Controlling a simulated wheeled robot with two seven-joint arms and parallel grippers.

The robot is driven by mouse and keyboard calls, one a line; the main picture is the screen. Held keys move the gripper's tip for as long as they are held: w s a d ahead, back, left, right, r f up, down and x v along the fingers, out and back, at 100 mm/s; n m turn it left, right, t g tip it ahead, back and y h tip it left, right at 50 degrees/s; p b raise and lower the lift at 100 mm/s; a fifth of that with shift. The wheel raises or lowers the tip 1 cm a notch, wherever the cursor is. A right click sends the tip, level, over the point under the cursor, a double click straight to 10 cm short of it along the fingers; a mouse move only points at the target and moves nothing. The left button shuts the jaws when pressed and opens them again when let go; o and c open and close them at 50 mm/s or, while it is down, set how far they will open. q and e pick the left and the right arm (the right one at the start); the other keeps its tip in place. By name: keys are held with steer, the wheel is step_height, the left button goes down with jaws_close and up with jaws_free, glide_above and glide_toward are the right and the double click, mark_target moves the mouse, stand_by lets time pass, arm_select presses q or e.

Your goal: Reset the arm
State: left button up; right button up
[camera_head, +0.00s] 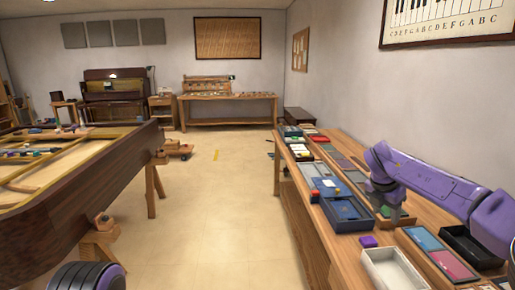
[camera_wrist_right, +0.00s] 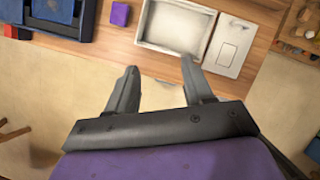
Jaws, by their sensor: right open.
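My right arm, purple, reaches in from the right over the long wooden workbench (camera_head: 308,218) in the head view. Its gripper (camera_head: 391,212) points down near the bench's trays, small there and partly merged with what lies behind. In the right wrist view the two grey fingers of the gripper (camera_wrist_right: 160,72) stand well apart with nothing between them. They show over the bench's front edge and floor, just short of a white open tray (camera_wrist_right: 150,40).
A small purple block (camera_head: 368,241) lies beside the white tray (camera_head: 366,263). A blue box (camera_head: 346,226) and a black tray (camera_head: 470,262) are also on the bench. A piano-like wooden frame (camera_head: 120,166) stands left. The floor between (camera_head: 218,215) is clear.

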steer(key=s+a+f+n+t+h+b, duration=0.1)
steer(key=s+a+f+n+t, duration=0.2)
steer(key=f+n, duration=0.6)
steer(key=s+a+f+n+t+h+b, duration=0.15)
steer(key=a+f+n, duration=0.25)
steer(key=f+n, duration=0.5)
steer(key=s+a+f+n+t+b, duration=0.1)
steer(key=s+a+f+n+t, duration=0.2)
steer(key=f+n, duration=0.6)
steer(key=s+a+f+n+g+y+b, duration=0.25)
steer(key=s+f+n, duration=0.55)
steer(key=s+f, duration=0.6)
arm_select(q)
step_height(320, 180, down, 10)
steer(key=b, duration=0.4)
steer(key=shift+w, duration=0.25)
arm_select(e)
steer(key=s+d+f+n+g, duration=0.1)
steer(key=s+d+f+n, duration=0.1)
steer(key=s, duration=0.5)
steer(key=s+d+f+n+g, duration=0.1)
steer(key=s+f+n, duration=0.1)
steer(key=s, duration=0.6)
steer(key=s+d+f+n+g, duration=0.2)
steer(key=s+f, duration=0.1)
steer(key=s, duration=0.5)
steer(key=shift+d+y, duration=0.3)
steer(key=shift+d, duration=0.05)
